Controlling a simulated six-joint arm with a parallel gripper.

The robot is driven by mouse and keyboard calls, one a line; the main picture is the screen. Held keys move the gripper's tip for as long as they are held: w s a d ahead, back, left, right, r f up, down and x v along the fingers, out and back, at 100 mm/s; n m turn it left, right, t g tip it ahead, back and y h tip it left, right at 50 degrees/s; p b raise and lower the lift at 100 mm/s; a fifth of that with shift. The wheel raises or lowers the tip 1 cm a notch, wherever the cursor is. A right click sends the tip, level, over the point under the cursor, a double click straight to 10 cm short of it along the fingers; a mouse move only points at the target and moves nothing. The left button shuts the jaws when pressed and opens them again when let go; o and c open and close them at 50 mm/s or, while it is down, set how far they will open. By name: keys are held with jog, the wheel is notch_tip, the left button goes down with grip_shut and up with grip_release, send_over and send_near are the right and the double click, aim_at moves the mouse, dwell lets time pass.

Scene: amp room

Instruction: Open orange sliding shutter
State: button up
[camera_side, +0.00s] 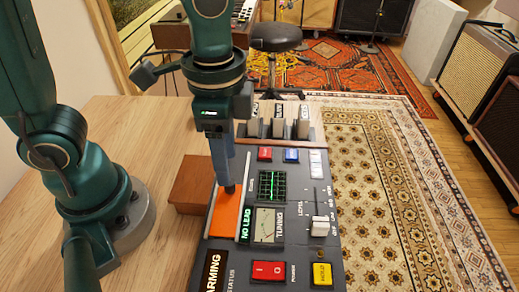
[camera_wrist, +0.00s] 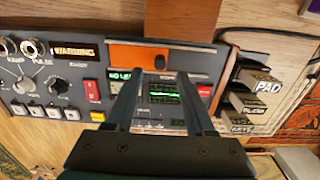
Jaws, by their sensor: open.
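The orange sliding shutter (camera_side: 229,214) lies in a slot along the left edge of the dark control panel (camera_side: 290,225) in the side view. It has a small dark knob. In the wrist view the shutter (camera_wrist: 137,56) is at the top of the panel, with the dark knob (camera_wrist: 160,62) near its right end. My gripper (camera_side: 228,184) points down over the shutter, its tips close to the knob; contact cannot be told. In the wrist view my gripper (camera_wrist: 158,82) shows two fingers spread apart with nothing held between them.
A wooden block (camera_side: 189,184) stands left of the panel, beside the shutter. Several lever switches (camera_side: 278,128) rise at the panel's far end. A slider (camera_side: 320,226), red and yellow buttons and a tuning meter (camera_side: 264,226) sit right of the shutter. Bare tabletop (camera_side: 150,115) lies behind the block.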

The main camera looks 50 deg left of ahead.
aim_at(226, 205)
jog(key=shift+f, duration=2.35)
grip_shut()
jog(key=shift+r, duration=0.1)
